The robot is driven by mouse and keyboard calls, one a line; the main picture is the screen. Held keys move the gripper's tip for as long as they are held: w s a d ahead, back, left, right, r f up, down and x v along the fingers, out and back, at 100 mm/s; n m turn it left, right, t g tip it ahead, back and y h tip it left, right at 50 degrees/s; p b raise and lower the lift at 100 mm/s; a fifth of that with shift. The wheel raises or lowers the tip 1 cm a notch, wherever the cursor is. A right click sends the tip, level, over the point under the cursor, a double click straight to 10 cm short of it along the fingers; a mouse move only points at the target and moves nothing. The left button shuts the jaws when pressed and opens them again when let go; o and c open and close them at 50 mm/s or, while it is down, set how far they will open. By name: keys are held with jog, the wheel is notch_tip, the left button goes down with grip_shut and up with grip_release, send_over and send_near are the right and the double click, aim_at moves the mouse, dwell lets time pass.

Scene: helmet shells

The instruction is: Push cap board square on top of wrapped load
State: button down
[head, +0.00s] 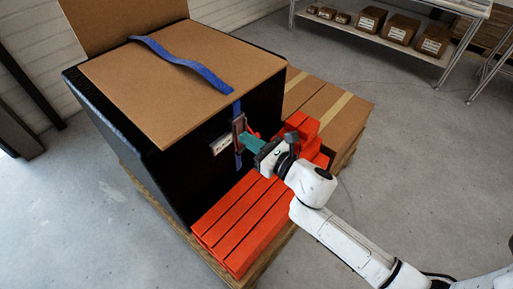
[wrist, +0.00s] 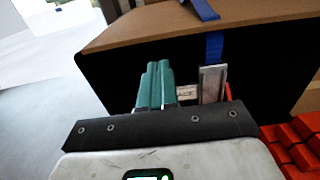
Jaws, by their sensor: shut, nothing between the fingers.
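The cap board (head: 190,85) is a flat brown sheet lying on top of the black wrapped load (head: 185,180). A black strip of the load's top shows along the board's left side, so the board looks off square. In the wrist view the board's edge (wrist: 130,35) runs above the load's dark face (wrist: 110,75). My gripper (head: 250,142), with green fingers, is shut and empty, low in front of the load's face, below the board's edge. The fingers also show in the wrist view (wrist: 155,88); whether they touch anything is unclear.
A blue strap (head: 180,62) lies across the board and hangs down to a buckle (head: 238,128) beside my fingers. Orange-red blocks (head: 240,225) sit on the pallet in front; cartons (head: 320,105) stand at right. Grey floor is clear at right, before a shelf (head: 375,45).

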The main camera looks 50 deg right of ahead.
jog(key=w+d+f+n+g+h, duration=0.2)
jog(key=d+f+n+g+h, duration=0.15)
jog(key=d+n, duration=0.8)
jog(key=w+d+f+n+g+h, duration=0.1)
jog(key=d+f+n+g+h, duration=0.35)
jog(key=n, duration=1.25)
jog(key=s+d+r+m+g+y+p, duration=0.1)
jog(key=d+r+m+y, duration=0.4)
jog(key=d+r+m, duration=0.6)
jog(key=s+d+r+m+y+p, duration=0.1)
jog(key=d+r+m+y, duration=0.4)
jog(key=m, duration=1.1)
jog(key=w+a+f, duration=0.1)
jog(key=w+f, duration=0.1)
jog(key=w, duration=0.3)
jog(key=w+f+h, duration=0.1)
jog(key=w+f, duration=0.2)
jog(key=w, duration=0.3)
jog(key=shift+a+f, duration=0.35)
jog(key=shift+a, duration=0.05)
